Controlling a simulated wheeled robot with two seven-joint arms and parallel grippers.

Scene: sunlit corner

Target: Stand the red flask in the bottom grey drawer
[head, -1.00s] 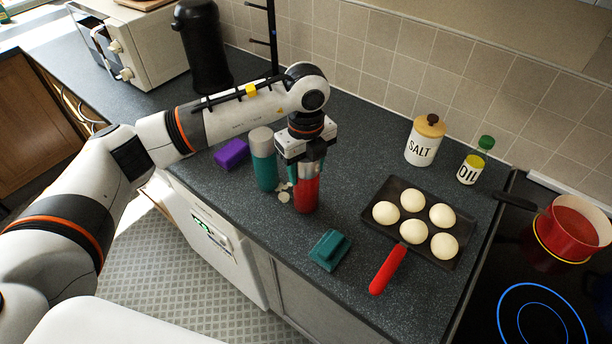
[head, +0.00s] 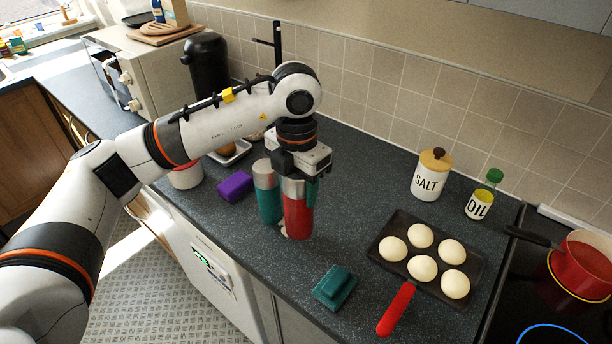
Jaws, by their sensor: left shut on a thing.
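The red flask (head: 298,218) has a silver top and stands upright in my left gripper (head: 298,183). The gripper points down and its fingers are shut around the flask's upper part. The flask is over the dark counter, in front of and just right of a teal flask (head: 268,204) with a grey top, overlapping it in the picture. Whether its base touches the counter is hard to tell. I cannot make out the bottom grey drawer; only part of a grey front (head: 290,322) shows below the counter edge. My right gripper is not in view.
A purple block (head: 234,186) lies left of the flasks, a teal sponge-like block (head: 334,287) in front right. A black pan with a red handle (head: 397,309) holds several pale buns. Salt jar (head: 430,176), oil bottle (head: 482,196) and red pot (head: 585,266) are further right.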

